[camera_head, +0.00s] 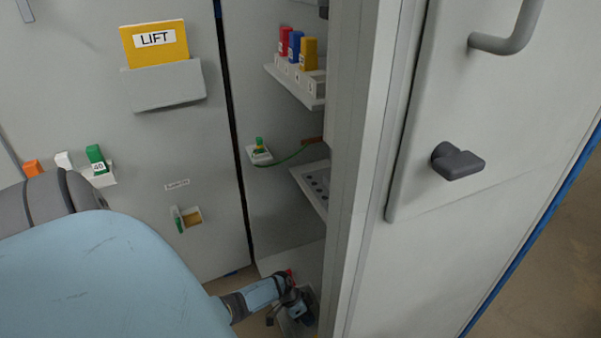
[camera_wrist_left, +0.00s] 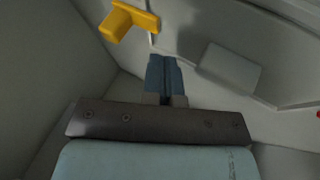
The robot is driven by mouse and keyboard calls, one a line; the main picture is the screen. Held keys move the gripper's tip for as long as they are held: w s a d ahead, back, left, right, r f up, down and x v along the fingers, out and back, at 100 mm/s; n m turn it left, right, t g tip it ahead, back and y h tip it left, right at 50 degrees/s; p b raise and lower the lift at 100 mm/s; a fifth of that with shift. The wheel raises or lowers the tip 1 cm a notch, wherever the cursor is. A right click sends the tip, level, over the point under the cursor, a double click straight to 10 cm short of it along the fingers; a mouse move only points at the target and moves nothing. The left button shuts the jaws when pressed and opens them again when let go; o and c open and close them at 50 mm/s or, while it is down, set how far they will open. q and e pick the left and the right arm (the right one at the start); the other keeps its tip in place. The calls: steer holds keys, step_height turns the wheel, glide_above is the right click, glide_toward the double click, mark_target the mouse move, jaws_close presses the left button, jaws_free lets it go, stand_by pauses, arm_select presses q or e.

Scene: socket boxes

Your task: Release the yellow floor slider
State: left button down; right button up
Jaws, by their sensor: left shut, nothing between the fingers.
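The yellow floor slider (camera_wrist_left: 128,20) shows in the left wrist view at the upper left, as a yellow block with a bar on a pale surface. My left gripper (camera_wrist_left: 165,77) has its fingers together and empty, just below and to the right of the slider, with a gap in the picture between them. In the head view my left gripper (camera_head: 296,304) is low inside the open cabinet, near its floor. I cannot make out the slider there. My right gripper is in neither view.
The cabinet's door or side panel (camera_head: 365,170) stands close to the right of my left gripper. Above it are a shelf with red, blue and yellow blocks (camera_head: 308,54) and a perforated shelf (camera_head: 313,188). A pale block (camera_wrist_left: 230,68) is right of the fingers.

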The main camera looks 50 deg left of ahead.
mark_target(314, 337)
arm_select(q)
steer(key=shift+b+x, duration=0.35)
steer(key=shift+x, duration=0.9)
steer(key=shift+s+d+r, duration=0.15)
steer(key=shift+s+d, duration=0.1)
steer(key=shift+d, duration=0.3)
steer(key=shift+s+d+r, duration=0.15)
steer(key=shift+s+d, duration=0.1)
steer(key=shift+d, duration=0.3)
steer(key=shift+s+d, duration=0.15)
steer(key=shift+d, duration=0.45)
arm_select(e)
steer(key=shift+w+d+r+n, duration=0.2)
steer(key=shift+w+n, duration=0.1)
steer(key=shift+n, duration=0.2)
